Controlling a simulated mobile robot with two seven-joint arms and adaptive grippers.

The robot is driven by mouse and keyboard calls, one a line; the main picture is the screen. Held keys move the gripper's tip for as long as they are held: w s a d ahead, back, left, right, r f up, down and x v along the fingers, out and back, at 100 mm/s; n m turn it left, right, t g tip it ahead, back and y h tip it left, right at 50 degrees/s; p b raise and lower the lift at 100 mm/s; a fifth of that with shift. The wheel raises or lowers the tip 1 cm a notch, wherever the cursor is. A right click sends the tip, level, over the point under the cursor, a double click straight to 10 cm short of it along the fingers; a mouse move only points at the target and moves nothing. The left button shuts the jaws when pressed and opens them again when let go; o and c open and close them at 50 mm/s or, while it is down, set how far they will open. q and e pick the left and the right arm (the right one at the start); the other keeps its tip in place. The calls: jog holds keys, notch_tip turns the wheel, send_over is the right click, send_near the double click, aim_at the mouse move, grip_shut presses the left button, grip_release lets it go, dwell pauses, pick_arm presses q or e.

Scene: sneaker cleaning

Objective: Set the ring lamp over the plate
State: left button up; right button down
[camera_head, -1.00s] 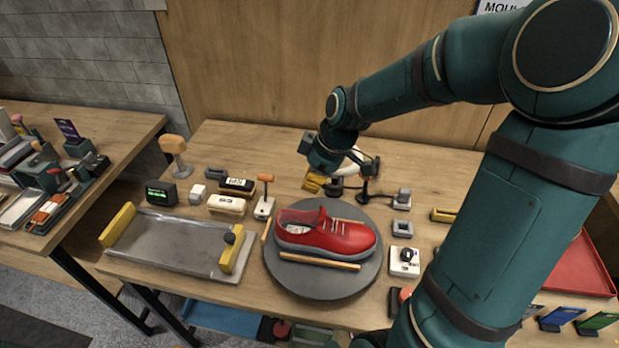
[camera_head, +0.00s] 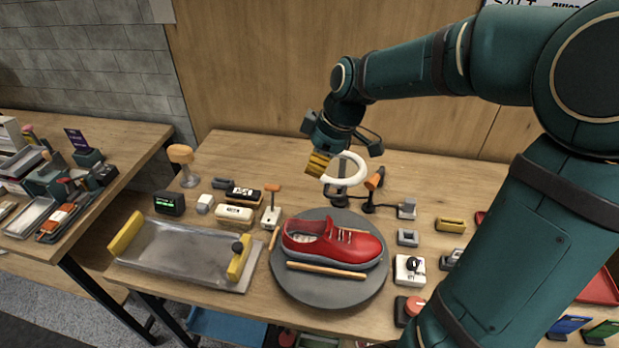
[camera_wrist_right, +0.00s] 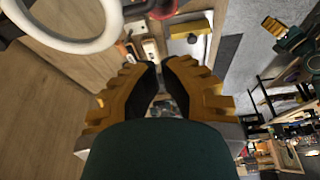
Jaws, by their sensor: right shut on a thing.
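The ring lamp (camera_head: 347,168) has a white ring on a dark stand (camera_head: 340,196), behind the round grey plate (camera_head: 318,298). A red sneaker (camera_head: 335,245) lies on the plate. My right gripper (camera_head: 319,165) is at the left side of the ring, above the table behind the plate. Its yellow fingers are shut at the lamp; the exact contact is hidden. In the right wrist view, the fingers (camera_wrist_right: 160,75) are close together and the white ring (camera_wrist_right: 72,42) shows at the upper left. My left gripper is not in view.
A wooden stick (camera_head: 327,270) lies before the sneaker. A metal tray (camera_head: 185,262) with yellow ends is to the left. Brushes and small boxes stand behind it. An orange-topped stand (camera_head: 374,182) is right of the ring. Several small blocks and a red tray lie right of the plate.

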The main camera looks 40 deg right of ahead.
jog(key=shift+d+r, duration=0.1)
jog(key=shift+r, duration=0.85)
